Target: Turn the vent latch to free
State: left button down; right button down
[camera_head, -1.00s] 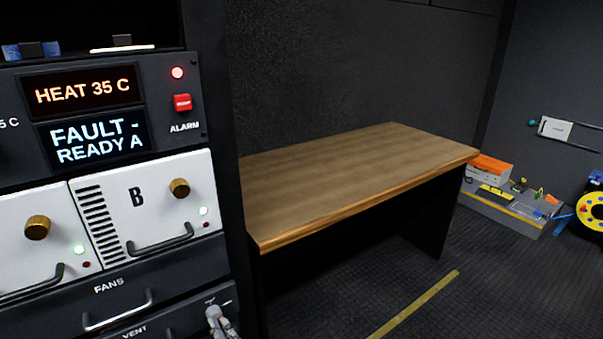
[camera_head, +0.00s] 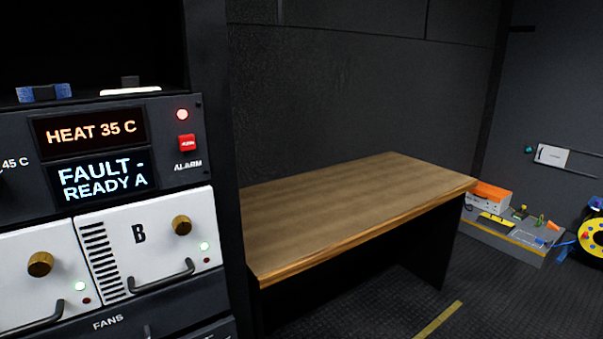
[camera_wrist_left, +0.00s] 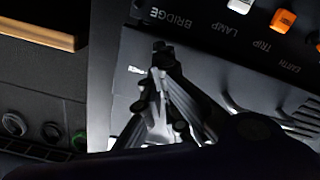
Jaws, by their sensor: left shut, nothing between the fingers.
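My left gripper (camera_wrist_left: 158,78) is in the left wrist view, its fingers together and empty, in front of a grey panel (camera_wrist_left: 125,95). A small dark part (camera_wrist_left: 164,56) shows just beyond the fingertips; it may be the vent latch, but I cannot tell its position or whether the fingers touch it. A small white mark (camera_wrist_left: 136,70) is beside it. The head view does not show the vent panel, the latch or either gripper now; its lower edge cuts off below the FANS panel (camera_head: 108,323).
The rack holds a HEAT 35 C display (camera_head: 90,132), a FAULT - READY A display (camera_head: 103,176), a red alarm button (camera_head: 187,142) and white unit B (camera_head: 150,240) with a brass knob. A wooden table (camera_head: 360,205) stands right of it. An orange switch (camera_wrist_left: 283,20) is near my gripper.

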pick_arm(q)
jog(key=shift+f, duration=0.1)
jog(key=shift+d+f, duration=0.25)
jog(key=shift+f, duration=0.05)
pick_arm(e)
jog(key=shift+w, duration=0.1)
pick_arm(q)
jog(key=p+v, duration=0.1)
jog(key=v, duration=0.4)
jog(key=shift+s+d, duration=0.2)
jog(key=shift+s, duration=0.1)
pick_arm(e)
jog(key=shift+w+r, duration=0.3)
jog(key=shift+r, duration=0.3)
